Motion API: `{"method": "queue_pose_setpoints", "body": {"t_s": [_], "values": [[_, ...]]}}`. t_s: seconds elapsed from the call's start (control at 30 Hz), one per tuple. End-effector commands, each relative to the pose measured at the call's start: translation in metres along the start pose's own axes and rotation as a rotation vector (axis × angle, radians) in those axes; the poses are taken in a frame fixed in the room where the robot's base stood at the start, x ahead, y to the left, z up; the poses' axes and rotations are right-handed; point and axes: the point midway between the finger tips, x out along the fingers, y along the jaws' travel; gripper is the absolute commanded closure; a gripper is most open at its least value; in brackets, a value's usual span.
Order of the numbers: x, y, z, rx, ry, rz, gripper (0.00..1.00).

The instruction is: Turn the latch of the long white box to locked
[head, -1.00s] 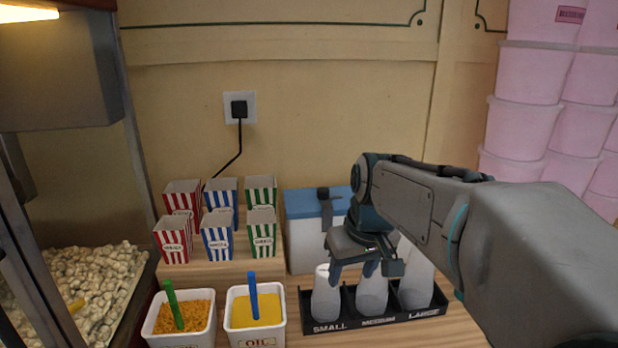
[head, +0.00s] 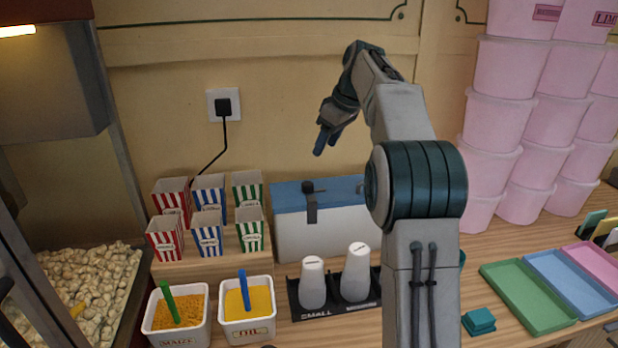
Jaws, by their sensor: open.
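The long white box (head: 295,238) with a blue lid (head: 288,197) stands against the back wall, right of the striped cartons. Its dark latch (head: 311,200) sits at the lid's front edge, with a knob on top and a strap hanging down over the white front. My gripper (head: 323,143) is in the air above the box, slightly right of the latch, fingers pointing down and left. It is empty and apart from the box. My arm hides the box's right part. I cannot tell the latch's locked or unlocked setting.
Striped cartons (head: 208,230) stand on a wooden step left of the box. In front are white bottles (head: 313,284) in a black rack, and tubs of maize (head: 178,318) and oil (head: 247,309). Pink tubs (head: 497,110) are stacked at right, near coloured trays (head: 527,295).

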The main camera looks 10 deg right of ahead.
Motion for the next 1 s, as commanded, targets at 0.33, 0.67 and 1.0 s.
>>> {"method": "queue_pose_setpoints", "body": {"t_s": [0.33, 0.67, 1.0], "values": [[0.063, -0.002, 0.000, -0.001, -0.004, -0.004, 0.48], [0.120, -0.001, 0.000, 0.001, -0.003, -0.002, 0.48], [0.134, 0.000, 0.001, 0.001, -0.001, 0.001, 0.48]]}}
